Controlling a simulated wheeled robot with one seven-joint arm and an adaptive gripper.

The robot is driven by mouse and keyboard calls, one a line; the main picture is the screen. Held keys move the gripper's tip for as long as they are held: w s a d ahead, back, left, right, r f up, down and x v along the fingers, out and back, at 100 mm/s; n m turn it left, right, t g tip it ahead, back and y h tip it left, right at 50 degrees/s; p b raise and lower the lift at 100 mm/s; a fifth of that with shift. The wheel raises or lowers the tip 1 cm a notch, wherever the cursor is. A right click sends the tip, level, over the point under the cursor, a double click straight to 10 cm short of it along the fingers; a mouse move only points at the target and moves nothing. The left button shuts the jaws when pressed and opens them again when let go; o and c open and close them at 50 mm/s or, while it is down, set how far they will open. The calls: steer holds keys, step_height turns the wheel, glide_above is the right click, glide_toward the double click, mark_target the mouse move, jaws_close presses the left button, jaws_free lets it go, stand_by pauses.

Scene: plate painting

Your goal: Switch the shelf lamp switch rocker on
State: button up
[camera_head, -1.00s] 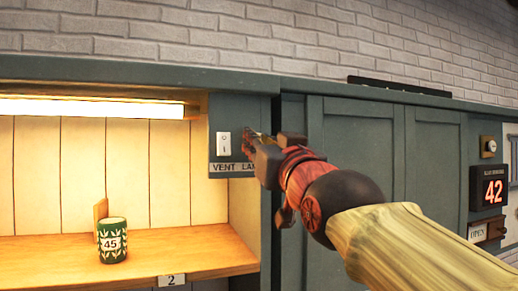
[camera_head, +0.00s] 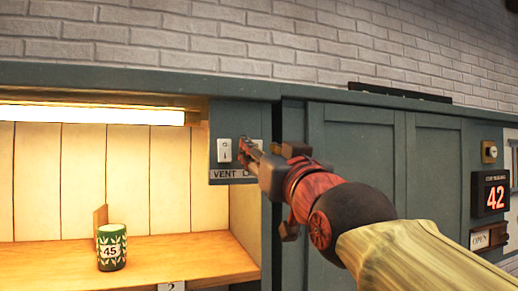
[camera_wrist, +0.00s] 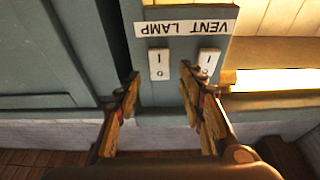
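The switch panel (camera_head: 236,120) carries two white rockers above a "VENT LAMP" label. The vent rocker (camera_head: 224,150) is plain to see at the left. The lamp rocker (camera_head: 258,145) is mostly hidden behind my gripper there. In the wrist view, upside down, the lamp rocker (camera_wrist: 159,64) is left and the vent rocker (camera_wrist: 208,64) right. My gripper (camera_wrist: 160,74) is open and empty, its fingertips apart in front of the panel near the lamp rocker. Contact cannot be told. The strip light (camera_head: 92,112) over the shelf is lit.
A green mug (camera_head: 111,247) marked 45 stands on the wooden shelf (camera_head: 190,262). Closed grey-green cabinet doors (camera_head: 355,150) lie right of the panel.

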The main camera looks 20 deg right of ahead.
steer(key=v, duration=1.1)
step_height(320, 180, down, 15)
steer(key=w+g, duration=0.3)
steer(key=g, duration=0.2)
steer(key=s+f+g+b, duration=0.3)
steer(key=f+b, duration=0.3)
steer(key=f, duration=1.2)
steer(key=s+f+g+b, duration=0.4)
steer(key=s+f+b, duration=0.1)
steer(key=f, duration=1.4)
steer(key=s+f+g+b, duration=0.3)
steer(key=s+f+b, duration=0.2)
steer(key=f, duration=1.4)
steer(key=shift+g+b, duration=0.4)
steer(key=shift+b, duration=0.7)
